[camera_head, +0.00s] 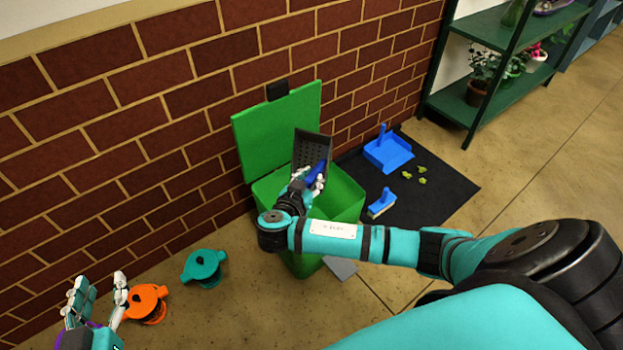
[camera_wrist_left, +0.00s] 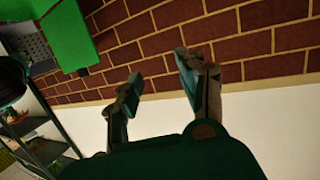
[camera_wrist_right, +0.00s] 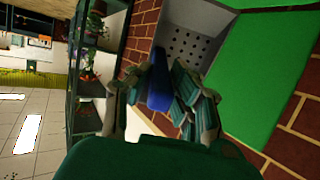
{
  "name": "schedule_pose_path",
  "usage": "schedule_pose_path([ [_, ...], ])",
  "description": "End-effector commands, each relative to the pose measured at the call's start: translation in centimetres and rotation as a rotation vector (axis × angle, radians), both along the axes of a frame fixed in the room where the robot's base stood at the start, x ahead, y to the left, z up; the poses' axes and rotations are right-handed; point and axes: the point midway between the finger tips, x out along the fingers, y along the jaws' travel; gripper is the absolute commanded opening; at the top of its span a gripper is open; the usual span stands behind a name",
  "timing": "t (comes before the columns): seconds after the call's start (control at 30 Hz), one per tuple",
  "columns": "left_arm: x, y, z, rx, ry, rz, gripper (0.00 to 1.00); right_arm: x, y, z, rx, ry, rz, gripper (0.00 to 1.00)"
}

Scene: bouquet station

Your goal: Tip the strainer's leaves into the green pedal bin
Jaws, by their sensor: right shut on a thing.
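The strainer (camera_head: 313,146) is a dark grey perforated box with a blue handle (camera_head: 317,172). My right gripper (camera_head: 308,184) is shut on that handle. The strainer is steeply tilted above the green pedal bin (camera_head: 345,198), in front of its raised green lid (camera_head: 282,128). In the right wrist view the strainer (camera_wrist_right: 193,45) shows bare holes, and I see no leaves in the part that shows. The bin's inside is mostly hidden by my right arm and the strainer. My left gripper (camera_head: 98,297) is open and empty at the lower left, far from the bin.
A black mat (camera_head: 452,187) right of the bin holds a blue dustpan (camera_head: 388,152), a blue brush (camera_head: 382,204) and several green bits (camera_head: 421,169). Teal (camera_head: 205,267) and orange (camera_head: 147,303) round items stand left. A brick wall is behind; a plant shelf (camera_head: 468,98) stands right.

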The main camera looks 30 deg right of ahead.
Motion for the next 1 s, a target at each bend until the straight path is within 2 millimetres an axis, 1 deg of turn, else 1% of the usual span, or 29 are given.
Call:
schedule_pose_path([
  [0.3,0.7,-0.6,2.8,-0.042,-0.164,-0.011,0.4,-0.3,0.4,-0.4,-0.034,-0.023,-0.001,0.0],
  [0.5,0.7,-0.8,4.1,-0.059,-0.229,-0.015,0.4,-0.4,0.5,-0.5,-0.047,-0.034,-0.001,0.0],
  [0.7,0.7,-0.9,4.5,-0.064,-0.252,-0.016,0.4,-0.5,0.6,-0.4,-0.052,-0.038,-0.001,0.0],
  [1.0,0.8,-0.9,4.5,-0.064,-0.251,-0.016,0.4,-0.5,0.6,-0.4,-0.051,-0.038,0.0,0.0],
])
